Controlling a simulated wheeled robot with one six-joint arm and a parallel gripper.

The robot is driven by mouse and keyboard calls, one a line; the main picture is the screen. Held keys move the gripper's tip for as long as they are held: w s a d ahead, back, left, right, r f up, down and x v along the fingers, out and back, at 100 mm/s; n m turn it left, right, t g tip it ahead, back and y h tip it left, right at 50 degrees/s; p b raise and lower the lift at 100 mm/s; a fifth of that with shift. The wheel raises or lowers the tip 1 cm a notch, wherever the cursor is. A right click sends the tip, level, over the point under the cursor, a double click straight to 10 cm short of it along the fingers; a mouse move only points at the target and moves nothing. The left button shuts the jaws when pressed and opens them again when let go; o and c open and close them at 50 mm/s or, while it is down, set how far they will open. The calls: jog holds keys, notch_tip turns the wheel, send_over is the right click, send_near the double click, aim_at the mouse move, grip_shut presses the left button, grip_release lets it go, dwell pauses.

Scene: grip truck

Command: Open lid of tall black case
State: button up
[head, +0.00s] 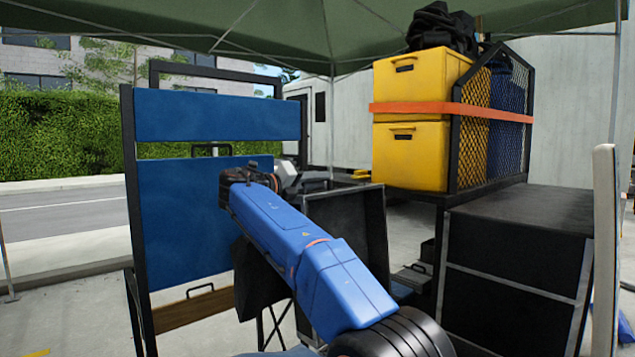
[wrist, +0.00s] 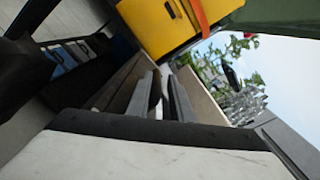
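A tall black case (head: 352,225) stands just right of my blue arm in the head view. Its left part is hidden behind the arm, and I cannot make out its lid clearly. My gripper (head: 297,177) is at the case's upper left edge, at about the height of its top. In the wrist view two dark grey fingers (wrist: 168,97) stand close together beside long brown-grey panels. I cannot tell whether they touch the case or hold anything.
Yellow boxes (head: 410,120) with an orange strap sit on a rack behind a mesh side (head: 492,130). A large black case (head: 515,255) stands at right. A blue panel in a black frame (head: 180,225) stands at left. Open pavement (head: 60,300) lies beyond it.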

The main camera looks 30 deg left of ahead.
jog(key=v, duration=1.7)
jog(key=shift+s, duration=0.2)
jog(key=shift+a, duration=0.1)
